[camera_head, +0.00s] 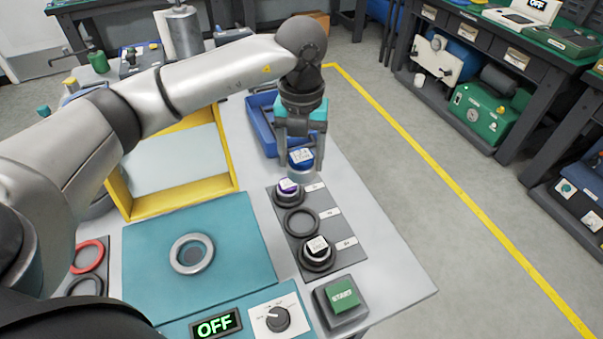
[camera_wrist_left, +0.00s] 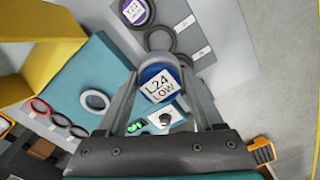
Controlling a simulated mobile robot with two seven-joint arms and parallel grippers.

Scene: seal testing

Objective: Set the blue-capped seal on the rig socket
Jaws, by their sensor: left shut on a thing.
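The blue-capped seal (camera_head: 302,157) is in my left gripper (camera_head: 300,163), above the far end of the seal rack (camera_head: 284,224). In the left wrist view its cap (camera_wrist_left: 160,83) reads "L24 LOW" and sits between the two fingers. The gripper is shut on it. The rig socket appears to be the grey metal ring (camera_head: 191,254) on the teal plate (camera_head: 150,285); the ring also shows in the left wrist view (camera_wrist_left: 96,101), with nothing on it. My right gripper is not in view.
The rack holds a purple-capped seal (camera_head: 288,188), an empty middle ring (camera_head: 301,222) and a white-labelled black seal (camera_head: 317,248). A blue tray (camera_head: 263,127) and yellow frame (camera_head: 180,207) stand behind. In front are a green START button (camera_head: 342,295), a dial (camera_head: 277,318) and an OFF display (camera_head: 214,325).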

